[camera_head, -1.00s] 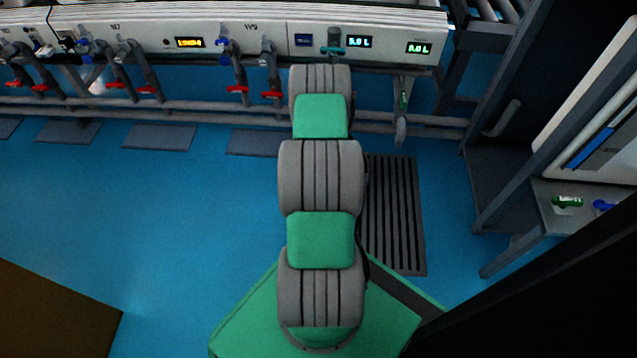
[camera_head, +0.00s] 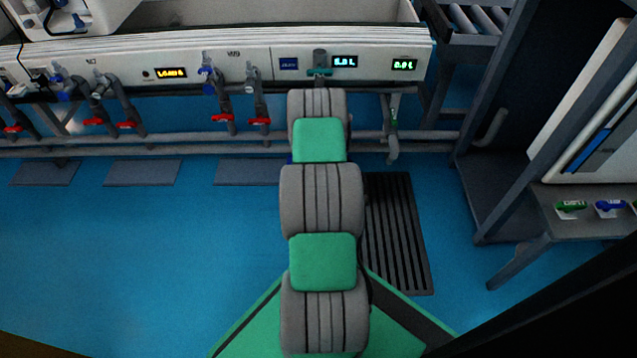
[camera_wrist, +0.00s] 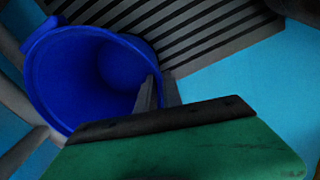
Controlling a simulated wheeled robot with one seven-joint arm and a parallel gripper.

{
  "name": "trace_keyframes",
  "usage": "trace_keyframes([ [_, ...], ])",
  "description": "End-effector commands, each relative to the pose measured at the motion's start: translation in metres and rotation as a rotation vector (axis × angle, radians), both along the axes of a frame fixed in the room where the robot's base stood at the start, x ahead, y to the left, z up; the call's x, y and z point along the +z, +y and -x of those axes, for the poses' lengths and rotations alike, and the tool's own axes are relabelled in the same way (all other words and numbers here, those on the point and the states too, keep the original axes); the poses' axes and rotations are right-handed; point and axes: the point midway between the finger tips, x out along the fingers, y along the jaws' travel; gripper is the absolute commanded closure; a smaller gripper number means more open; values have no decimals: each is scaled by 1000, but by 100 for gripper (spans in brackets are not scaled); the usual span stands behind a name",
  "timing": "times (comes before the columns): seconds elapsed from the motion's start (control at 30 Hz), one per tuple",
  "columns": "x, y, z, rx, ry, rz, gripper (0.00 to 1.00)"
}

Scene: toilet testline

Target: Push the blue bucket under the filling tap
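The blue bucket (camera_wrist: 92,72) fills the upper left of the wrist view, its open mouth toward the camera and its inside looking empty. In the head view my arm hides nearly all of it; a small blue patch beside the arm may be its edge. My gripper (camera_wrist: 160,85) shows two dark fingers close together, overlapping the bucket's right rim; contact cannot be judged. In the head view my gripper is hidden behind my arm. A pipe tap with a green handle (camera_head: 394,118) hangs at the panel's right end. Another tap with a teal handle (camera_head: 319,70) is on the panel front.
A slatted floor grate (camera_head: 398,235) lies right of my arm and also shows beside the bucket. Several red-handled taps (camera_head: 222,117) line the panel, with low pipes beneath. A metal frame with a shelf (camera_head: 585,215) stands at the right. Blue floor is open at the left.

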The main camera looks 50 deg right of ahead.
Motion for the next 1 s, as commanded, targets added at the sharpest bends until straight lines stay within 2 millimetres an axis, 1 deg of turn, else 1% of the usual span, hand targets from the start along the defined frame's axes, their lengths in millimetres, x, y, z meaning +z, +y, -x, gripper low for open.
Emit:
trace_keyframes([
  [0.03,-1,2,0,3,2,-4,86],
  [0.3,-1,1,0,0,1,-2,65],
  [0.57,2,-1,1,-2,0,-1,65],
  [0.67,14,-1,1,-2,-1,0,65],
  [0.9,62,0,0,-1,-1,0,65],
  [1.0,74,0,0,-1,-1,0,65],
])
